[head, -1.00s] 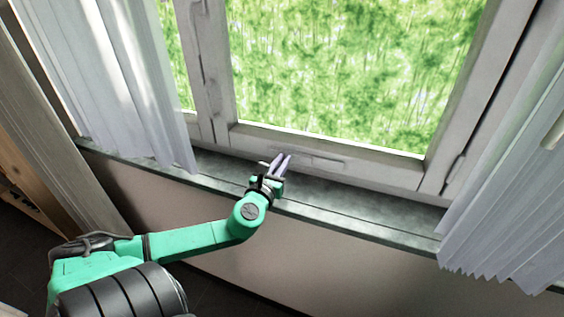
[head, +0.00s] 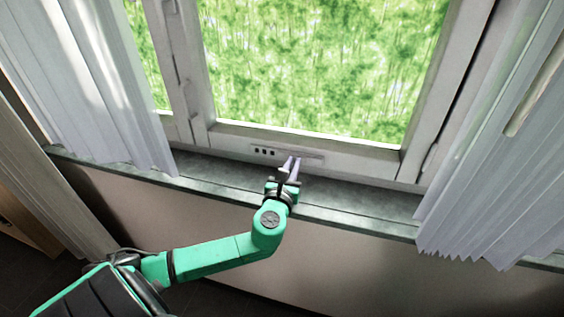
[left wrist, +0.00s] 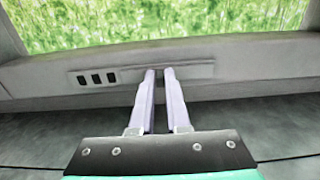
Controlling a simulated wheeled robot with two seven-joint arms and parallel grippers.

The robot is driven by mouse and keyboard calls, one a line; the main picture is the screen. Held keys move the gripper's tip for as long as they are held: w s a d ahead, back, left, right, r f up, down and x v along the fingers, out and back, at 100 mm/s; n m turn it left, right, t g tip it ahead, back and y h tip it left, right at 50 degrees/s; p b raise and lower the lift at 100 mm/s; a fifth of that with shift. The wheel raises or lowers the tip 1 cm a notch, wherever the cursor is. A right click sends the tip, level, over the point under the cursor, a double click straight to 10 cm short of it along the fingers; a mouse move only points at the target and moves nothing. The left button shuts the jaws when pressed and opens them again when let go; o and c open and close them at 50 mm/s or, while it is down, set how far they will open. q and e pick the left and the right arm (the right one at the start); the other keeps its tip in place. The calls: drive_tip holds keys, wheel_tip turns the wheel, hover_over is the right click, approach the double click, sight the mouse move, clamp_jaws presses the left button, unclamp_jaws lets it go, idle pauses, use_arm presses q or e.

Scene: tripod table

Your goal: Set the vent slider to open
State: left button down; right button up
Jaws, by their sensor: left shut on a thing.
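The vent (head: 264,152) is a pale strip on the window's bottom rail, with three dark slots uncovered at its left end. The slots also show in the left wrist view (left wrist: 97,79). The slider's flat plate (left wrist: 195,72) lies to the right of the slots. My left gripper (head: 292,161) reaches up to the plate from the front. In the left wrist view its two pale fingers (left wrist: 160,74) are close together at the slider, with a narrow gap. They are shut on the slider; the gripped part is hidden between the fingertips. My right gripper is not in view.
A grey stone sill (head: 350,205) runs below the window, under my gripper. Pleated curtains hang at the left (head: 95,90) and right (head: 490,190). The sill shows no loose objects.

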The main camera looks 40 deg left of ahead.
use_arm(q)
drive_tip(key=shift+d, duration=0.1)
drive_tip(key=c, duration=1)
unclamp_jaws()
drive_tip(key=shift+o, duration=0.6)
drive_tip(key=shift+w+d, duration=0.1)
drive_tip(key=shift+d, duration=0.05)
drive_tip(key=shift+s, duration=0.25)
drive_tip(key=b+v, duration=0.1)
drive_tip(key=v, duration=1.3)
drive_tip(key=shift+d, duration=0.1)
